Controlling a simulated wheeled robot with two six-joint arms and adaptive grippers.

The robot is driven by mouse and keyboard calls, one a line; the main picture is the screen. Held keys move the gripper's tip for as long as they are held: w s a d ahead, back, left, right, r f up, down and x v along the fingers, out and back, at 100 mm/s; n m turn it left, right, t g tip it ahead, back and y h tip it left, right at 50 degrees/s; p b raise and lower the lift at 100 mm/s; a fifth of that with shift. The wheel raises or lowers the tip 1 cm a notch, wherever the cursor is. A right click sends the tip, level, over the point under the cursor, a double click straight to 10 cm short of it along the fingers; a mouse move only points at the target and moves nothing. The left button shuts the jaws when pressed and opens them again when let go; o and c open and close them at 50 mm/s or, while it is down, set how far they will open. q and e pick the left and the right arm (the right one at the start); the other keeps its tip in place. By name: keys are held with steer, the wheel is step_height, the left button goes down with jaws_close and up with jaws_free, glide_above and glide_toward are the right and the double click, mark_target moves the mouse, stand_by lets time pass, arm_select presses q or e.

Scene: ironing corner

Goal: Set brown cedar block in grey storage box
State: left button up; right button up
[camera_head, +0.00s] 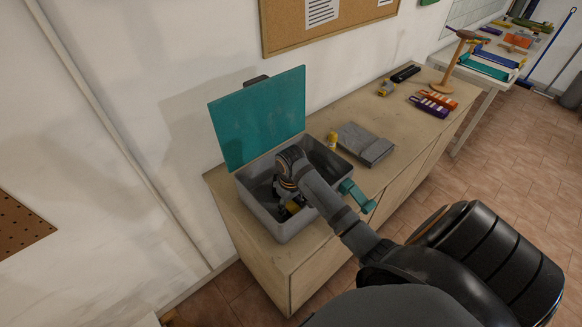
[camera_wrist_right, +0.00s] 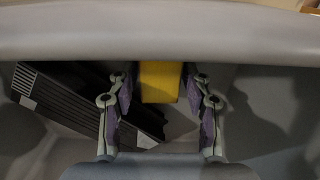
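The grey storage box (camera_head: 283,228) stands at the near end of the wooden cabinet, with its teal lid (camera_head: 262,120) raised at the back. My right gripper (camera_head: 290,206) reaches down inside the box. In the right wrist view its purple-padded fingers (camera_wrist_right: 160,88) are spread. A yellow block (camera_wrist_right: 160,80) shows between the fingertips, with a narrow gap on each side. A bit of yellow (camera_head: 293,208) also shows by the gripper in the head view. No plainly brown block can be made out, and I cannot tell if the yellow one is the cedar block. My left gripper is out of view.
A dark ribbed item (camera_wrist_right: 75,95) lies in the box, left of the fingers. Beyond, a wooden stand (camera_head: 444,86) is near the far end.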

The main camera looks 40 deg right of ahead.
mark_target(291, 205)
steer(key=shift+o, duration=0.3)
steer(key=shift+r, duration=0.1)
step_height(291, 205, up, 7)
steer(key=shift+w+f, duration=0.1)
steer(key=shift+f, duration=0.1)
step_height(291, 205, up, 6)
steer(key=p, duration=0.4)
steer(key=shift+f+p, duration=0.2)
steer(key=shift+p, duration=0.2)
steer(key=shift+f, duration=0.1)
